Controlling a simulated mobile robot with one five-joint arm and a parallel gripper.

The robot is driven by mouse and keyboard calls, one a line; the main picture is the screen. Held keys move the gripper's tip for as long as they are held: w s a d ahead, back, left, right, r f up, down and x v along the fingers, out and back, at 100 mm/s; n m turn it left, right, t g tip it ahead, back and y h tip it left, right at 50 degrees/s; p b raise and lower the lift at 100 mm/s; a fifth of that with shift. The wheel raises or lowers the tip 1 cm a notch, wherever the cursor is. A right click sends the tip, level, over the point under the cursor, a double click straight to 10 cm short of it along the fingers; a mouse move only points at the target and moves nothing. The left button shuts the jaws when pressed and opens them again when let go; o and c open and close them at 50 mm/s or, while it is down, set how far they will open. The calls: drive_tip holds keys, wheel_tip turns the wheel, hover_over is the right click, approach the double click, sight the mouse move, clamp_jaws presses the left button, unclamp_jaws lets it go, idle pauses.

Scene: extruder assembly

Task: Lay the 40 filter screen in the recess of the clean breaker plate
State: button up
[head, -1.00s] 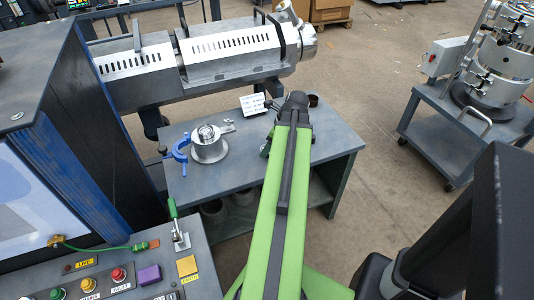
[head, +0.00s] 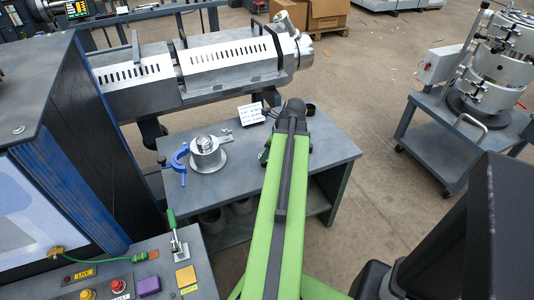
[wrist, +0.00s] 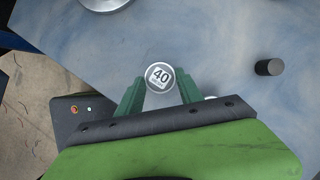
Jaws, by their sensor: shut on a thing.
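In the wrist view, my gripper (wrist: 160,92) has its green fingers closed on either side of a small round piece, the 40 filter screen (wrist: 160,76), with a white label reading 40. It is held above the grey table. In the head view, my arm hides the gripper and the screen. A round metal fixture (head: 207,154) on a flanged base stands on the table, left of my arm. Its flange edge shows at the top of the wrist view (wrist: 105,3). I cannot make out whether the clean breaker plate is in it.
A blue clamp (head: 180,158) sits at the fixture's left. A white card (head: 251,113) stands at the table's back. A dark cylinder (wrist: 268,67) stands right of my gripper in the wrist view. The grey table (head: 330,150) is bare at the right. The extruder barrel (head: 235,58) runs behind.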

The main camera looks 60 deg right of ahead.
wheel_tip(320, 180, up, 4)
drive_tip(key=p, duration=0.2)
drive_tip(key=shift+f+p, duration=0.25)
drive_tip(key=shift+p, duration=0.05)
drive_tip(key=s+d+r+p, duration=0.5)
drive_tip(key=s+r+p, duration=0.1)
drive_tip(key=s, duration=0.4)
drive_tip(key=shift+s+d+r, duration=0.15)
drive_tip(key=shift+d+r, duration=0.05)
drive_tip(key=shift+d, duration=0.15)
